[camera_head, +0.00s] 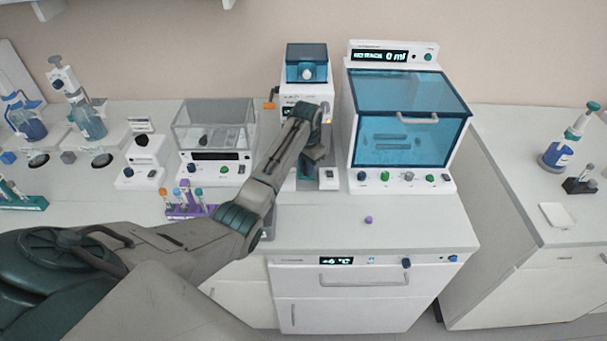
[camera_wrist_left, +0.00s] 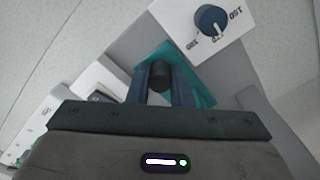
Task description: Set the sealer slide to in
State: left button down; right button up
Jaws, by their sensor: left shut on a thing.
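The sealer (camera_head: 306,84) is a tall white device with a blue-tinted top window at the back of the bench. My left gripper (camera_head: 314,160) is in front of it and hides much of its lower front. In the left wrist view, the fingers of my left gripper (camera_wrist_left: 161,85) are shut on a short black knob (camera_wrist_left: 160,74). The knob stands on a teal plate, which looks like the sealer slide (camera_wrist_left: 203,94). How far the slide is in or out cannot be told. My right gripper is not in view.
A blue dial (camera_wrist_left: 210,18) with number marks is close by in the wrist view. A large cabinet with a blue window (camera_head: 410,115) stands right of the sealer. A purple tube rack (camera_head: 190,211) and a clear-lidded box (camera_head: 215,127) are left. The bench front right is mostly clear.

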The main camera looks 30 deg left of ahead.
pick_arm(q)
jog(key=c, duration=1.3)
grip_release()
jog(key=shift+w, duration=0.15)
jog(key=shift+r, duration=0.1)
notch_tip(320, 180, up, 7)
jog(key=b, duration=0.2)
jog(key=shift+b, duration=0.4)
notch_tip(320, 180, up, 2)
jog(key=shift+r+p, duration=0.15)
jog(key=shift+p, duration=0.6)
jog(key=shift+r+p, duration=0.65)
jog(key=shift+p, duration=0.05)
jog(key=shift+c, duration=0.2)
